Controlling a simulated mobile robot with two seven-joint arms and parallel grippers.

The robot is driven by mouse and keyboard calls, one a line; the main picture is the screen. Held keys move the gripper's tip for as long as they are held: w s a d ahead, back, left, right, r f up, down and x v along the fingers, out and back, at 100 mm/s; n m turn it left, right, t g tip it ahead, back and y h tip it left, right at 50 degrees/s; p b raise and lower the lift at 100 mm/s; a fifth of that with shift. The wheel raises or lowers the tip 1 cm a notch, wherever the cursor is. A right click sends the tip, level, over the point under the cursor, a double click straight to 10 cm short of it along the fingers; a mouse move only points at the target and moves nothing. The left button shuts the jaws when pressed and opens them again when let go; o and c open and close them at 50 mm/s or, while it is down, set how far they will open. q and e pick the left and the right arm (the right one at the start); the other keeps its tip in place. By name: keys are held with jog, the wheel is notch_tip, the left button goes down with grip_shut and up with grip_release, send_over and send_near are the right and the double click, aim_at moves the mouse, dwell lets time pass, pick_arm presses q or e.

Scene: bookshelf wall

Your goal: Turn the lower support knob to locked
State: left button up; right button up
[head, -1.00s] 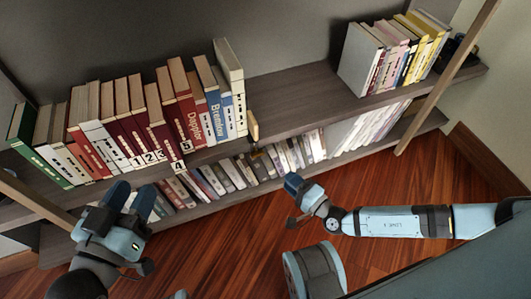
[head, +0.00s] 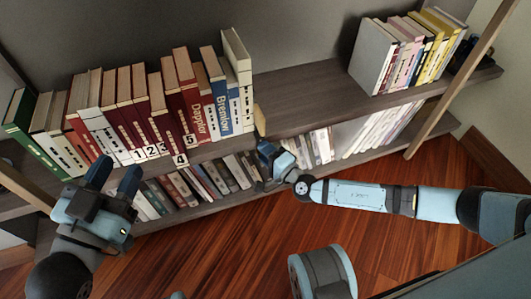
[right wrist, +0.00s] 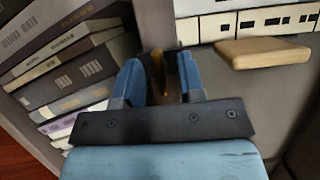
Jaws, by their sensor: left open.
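The knob (right wrist: 159,72), a small brown piece with a yellow strip, shows between the two blue fingers of my right gripper (right wrist: 160,80) in the right wrist view. The fingers stand on either side of it; I cannot tell whether they press on it or which way it is turned. In the head view my right gripper (head: 266,153) is at the upper shelf's front edge and hides the knob. My left gripper (head: 113,178) is open and empty in front of the books at the left.
Books (head: 175,185) fill the lower shelf nearby. The upper shelf (head: 310,95) is bare in the middle.

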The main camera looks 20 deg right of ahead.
jog(key=shift+c, duration=0.4)
grip_shut()
jog(key=shift+m, duration=0.3)
jog(key=m+t+h, duration=0.2)
jog(key=m, duration=0.5)
jog(key=m+t+h, duration=0.2)
jog(key=m, duration=0.5)
jog(key=m+t+h, duration=0.2)
jog(key=m, duration=0.5)
jog(key=shift+a+f+m+h, duration=0.2)
jog(key=shift+m+h, duration=0.1)
